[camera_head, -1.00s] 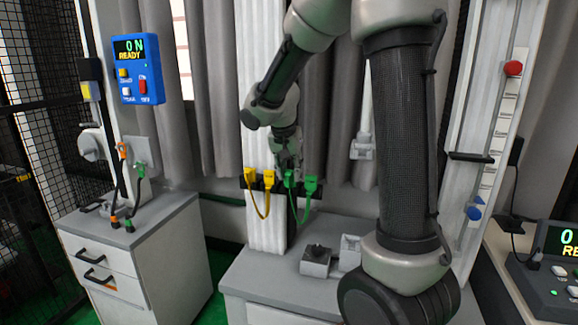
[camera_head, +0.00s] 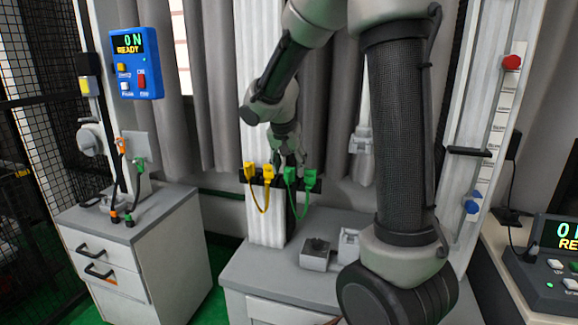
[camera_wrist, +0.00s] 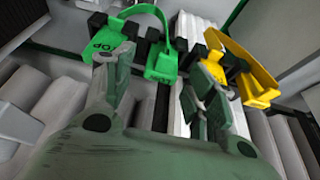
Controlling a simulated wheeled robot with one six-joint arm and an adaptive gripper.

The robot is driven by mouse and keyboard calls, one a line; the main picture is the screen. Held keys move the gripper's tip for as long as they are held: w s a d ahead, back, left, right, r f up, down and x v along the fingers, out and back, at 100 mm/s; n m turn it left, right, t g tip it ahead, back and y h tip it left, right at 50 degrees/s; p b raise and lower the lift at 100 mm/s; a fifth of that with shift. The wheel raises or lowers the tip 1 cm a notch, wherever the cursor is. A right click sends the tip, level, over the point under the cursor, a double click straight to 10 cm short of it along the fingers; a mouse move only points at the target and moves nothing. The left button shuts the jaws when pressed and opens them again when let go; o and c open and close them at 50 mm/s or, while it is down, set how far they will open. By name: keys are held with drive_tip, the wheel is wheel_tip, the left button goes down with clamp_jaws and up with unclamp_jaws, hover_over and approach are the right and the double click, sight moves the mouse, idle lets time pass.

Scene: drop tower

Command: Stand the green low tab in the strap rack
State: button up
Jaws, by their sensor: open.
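The strap rack (camera_head: 278,182) is a dark bar across the white column, holding two yellow and two green tabs. One green tab (camera_head: 310,178) is the rightmost in the head view; in the wrist view it is at left (camera_wrist: 92,46) and reads TOP. The other green tab (camera_head: 290,176) stands upright at the rack beside it, joined to it by a green strap; its label is not readable. It shows in the wrist view (camera_wrist: 162,66) between my spread fingers, apart from both. My gripper (camera_wrist: 160,78) is open and empty, close to this tab. How deep the tab sits is hidden.
Two yellow tabs (camera_head: 267,174) joined by a yellow strap (camera_head: 262,203) stand just left of the green ones. A grey bench (camera_head: 245,272) with a small grey block (camera_head: 315,254) lies below. A blue control box (camera_head: 136,63) hangs at left.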

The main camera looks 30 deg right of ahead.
drive_tip(key=v, duration=1.1)
drive_tip(key=shift+r, duration=0.35)
drive_tip(key=shift+s+a, duration=0.1)
drive_tip(key=s+f+n+y, duration=0.1)
drive_tip(key=s+n, duration=0.3)
drive_tip(key=s, duration=0.8)
drive_tip(key=s+d+f+n+t+y, duration=0.1)
drive_tip(key=s+n, duration=0.4)
drive_tip(key=s, duration=0.7)
drive_tip(key=shift+s+f+y, duration=0.2)
drive_tip(key=shift+f+y, duration=0.4)
drive_tip(key=shift+f, duration=0.3)
